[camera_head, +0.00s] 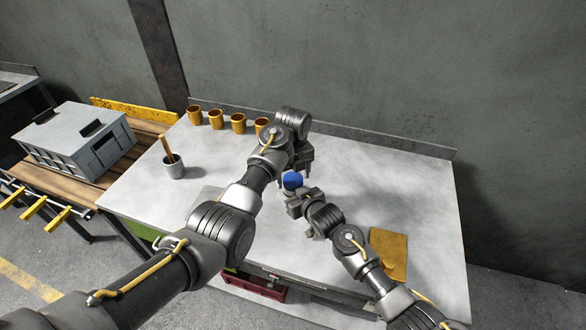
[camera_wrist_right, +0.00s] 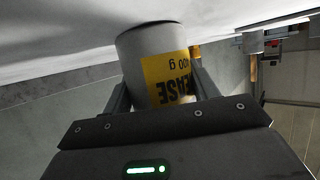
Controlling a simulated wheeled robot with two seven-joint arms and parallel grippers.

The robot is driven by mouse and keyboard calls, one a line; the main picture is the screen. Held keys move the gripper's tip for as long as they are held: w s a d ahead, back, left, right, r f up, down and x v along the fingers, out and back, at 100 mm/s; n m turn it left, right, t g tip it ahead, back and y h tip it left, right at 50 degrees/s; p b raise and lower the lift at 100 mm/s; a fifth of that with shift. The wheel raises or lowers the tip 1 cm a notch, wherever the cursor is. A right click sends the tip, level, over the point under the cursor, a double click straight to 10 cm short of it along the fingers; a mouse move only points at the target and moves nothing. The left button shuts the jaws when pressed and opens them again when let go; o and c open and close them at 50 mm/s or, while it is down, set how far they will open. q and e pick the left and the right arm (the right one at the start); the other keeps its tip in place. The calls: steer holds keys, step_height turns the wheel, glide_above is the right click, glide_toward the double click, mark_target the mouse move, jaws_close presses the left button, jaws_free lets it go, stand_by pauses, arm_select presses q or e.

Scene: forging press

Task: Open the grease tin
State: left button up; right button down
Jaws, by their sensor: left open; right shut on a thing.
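The grease tin shows its blue lid (camera_head: 292,180) in the head view, near the middle of the grey table (camera_head: 420,205). In the right wrist view the tin's grey body (camera_wrist_right: 135,50) carries a yellow label with black print, upside down, and its lid cannot be seen. My right gripper (camera_head: 294,199) is shut on the tin's body, with one finger on each side. My left gripper (camera_head: 304,162) is open, just behind and above the blue lid; its fingers are partly hidden, and I cannot tell whether they touch the lid.
Several orange cups (camera_head: 216,119) stand along the table's back edge. A tan sheet (camera_head: 397,252) lies at the right. A grey crate (camera_head: 70,150) sits on the bench at left.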

arm_select(q)
steer(key=shift+f, duration=0.1)
steer(key=c, duration=1)
steer(key=n, duration=1)
steer(key=o, duration=1.1)
